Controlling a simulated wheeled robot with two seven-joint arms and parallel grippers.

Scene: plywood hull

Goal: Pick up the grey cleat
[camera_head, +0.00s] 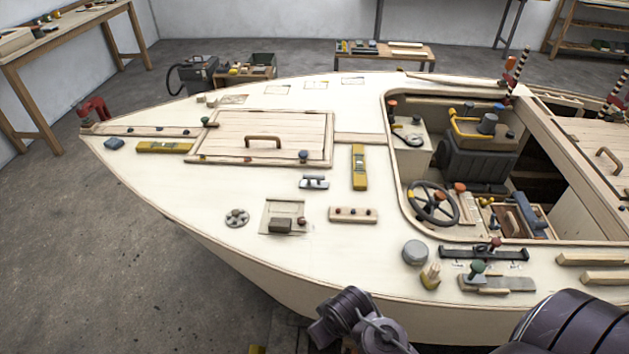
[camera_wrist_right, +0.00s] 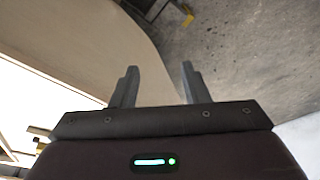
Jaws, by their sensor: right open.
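The grey cleat (camera_head: 314,182) is a small metallic fitting on the pale plywood deck, just below the hatch and left of a yellow level. Nothing touches it. My right gripper (camera_wrist_right: 158,68) is open and empty in the right wrist view, with the curved hull side and the grey floor beyond its fingers. In the head view my right arm's dark links show at the bottom edge, below the near hull edge and well apart from the cleat; the fingers cannot be made out there. The cleat is not visible in the right wrist view. My left gripper is not in view.
Near the cleat are the yellow level (camera_head: 359,167), a wooden strip with knobs (camera_head: 353,215), a dark block on a plate (camera_head: 280,226) and a round grey fitting (camera_head: 237,218). The hatch (camera_head: 262,136) lies behind. The cockpit with a steering wheel (camera_head: 433,203) opens at right.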

